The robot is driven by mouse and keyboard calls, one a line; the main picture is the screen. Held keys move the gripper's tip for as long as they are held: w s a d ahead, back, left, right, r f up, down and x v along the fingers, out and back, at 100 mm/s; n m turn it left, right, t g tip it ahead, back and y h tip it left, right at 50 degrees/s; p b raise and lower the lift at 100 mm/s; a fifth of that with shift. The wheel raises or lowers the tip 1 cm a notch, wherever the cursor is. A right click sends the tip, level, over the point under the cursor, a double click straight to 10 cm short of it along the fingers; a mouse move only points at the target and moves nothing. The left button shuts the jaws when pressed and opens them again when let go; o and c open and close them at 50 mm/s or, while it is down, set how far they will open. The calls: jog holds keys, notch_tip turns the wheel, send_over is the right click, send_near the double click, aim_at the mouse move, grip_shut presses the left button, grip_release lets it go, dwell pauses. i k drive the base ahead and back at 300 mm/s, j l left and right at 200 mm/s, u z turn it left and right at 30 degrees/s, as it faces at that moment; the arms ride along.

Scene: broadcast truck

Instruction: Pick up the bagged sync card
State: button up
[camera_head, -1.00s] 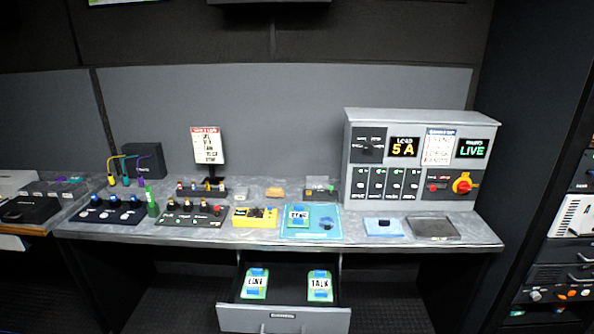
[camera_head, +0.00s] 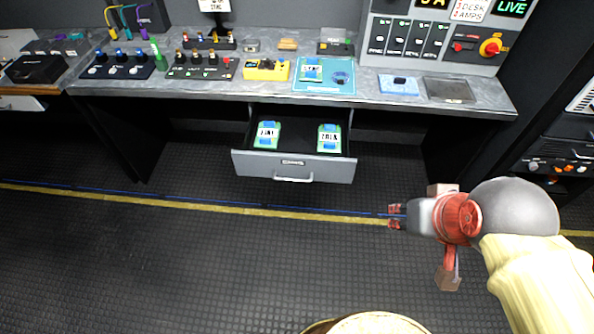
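A green and blue card (camera_head: 312,69) lies on a light blue mat (camera_head: 338,89) on the desk; its label seems to read SYNC, but it is small, and I cannot make out a bag. Two similar green and blue cards lie in the open drawer below: a left card (camera_head: 267,135) and a right card (camera_head: 329,138), whose label was TALK in the earlier view. My gripper (camera_head: 394,216) is over the floor at the right, pointing left, well away from the cards. Its red fingertips are apart with nothing between them.
The grey drawer (camera_head: 293,166) sticks out from under the desk (camera_head: 405,103). A yellow device (camera_head: 266,70) is left of the mat, and a blue pad (camera_head: 398,84) and dark tray (camera_head: 449,90) are right of it. The floor (camera_head: 200,260) in front is clear.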

aim_at(312, 69)
jog(key=i+j, duration=0.95)
jog(key=j, duration=0.2)
jog(key=i+j, duration=0.5)
jog(key=j+z, duration=0.05)
